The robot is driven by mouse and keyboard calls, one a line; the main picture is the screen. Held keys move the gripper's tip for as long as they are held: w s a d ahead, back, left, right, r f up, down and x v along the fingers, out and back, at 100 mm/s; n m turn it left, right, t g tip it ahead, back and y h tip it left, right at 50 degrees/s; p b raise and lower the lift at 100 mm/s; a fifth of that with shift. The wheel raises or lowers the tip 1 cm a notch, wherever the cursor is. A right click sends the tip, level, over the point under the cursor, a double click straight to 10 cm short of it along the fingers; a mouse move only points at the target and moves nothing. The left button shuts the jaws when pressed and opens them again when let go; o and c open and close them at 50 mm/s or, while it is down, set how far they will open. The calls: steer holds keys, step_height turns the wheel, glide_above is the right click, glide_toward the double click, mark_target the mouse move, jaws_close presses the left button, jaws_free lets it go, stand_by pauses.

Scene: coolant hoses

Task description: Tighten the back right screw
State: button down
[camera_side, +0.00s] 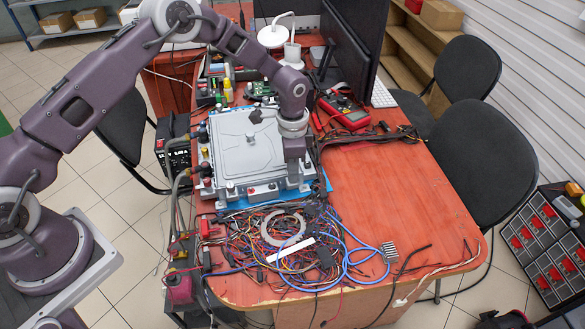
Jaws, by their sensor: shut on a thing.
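The grey metal box (235,150) lies on a blue mat (325,186) on the red-brown table. Its lid is closed, with a small knob-like part near the middle. My gripper (294,178) points straight down at the box's near right corner in the picture and looks shut on a screw there. My fingers cover that screw, so its head and how deep it sits are hidden. Several fittings with red and yellow parts line the box's left and near sides.
A tangle of coloured wires (285,240) covers the table in front of the box. A red multimeter (345,111) and a black monitor (352,45) stand behind to the right. Dark cables (370,135) run right of the gripper.

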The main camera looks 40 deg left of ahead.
steer(key=shift+m, duration=0.5)
stand_by(0.3)
steer(key=c, duration=1.3)
jaws_free()
step_height(320, 180, up, 7)
steer(key=shift+r, duration=0.1)
steer(key=shift+r, duration=0.1)
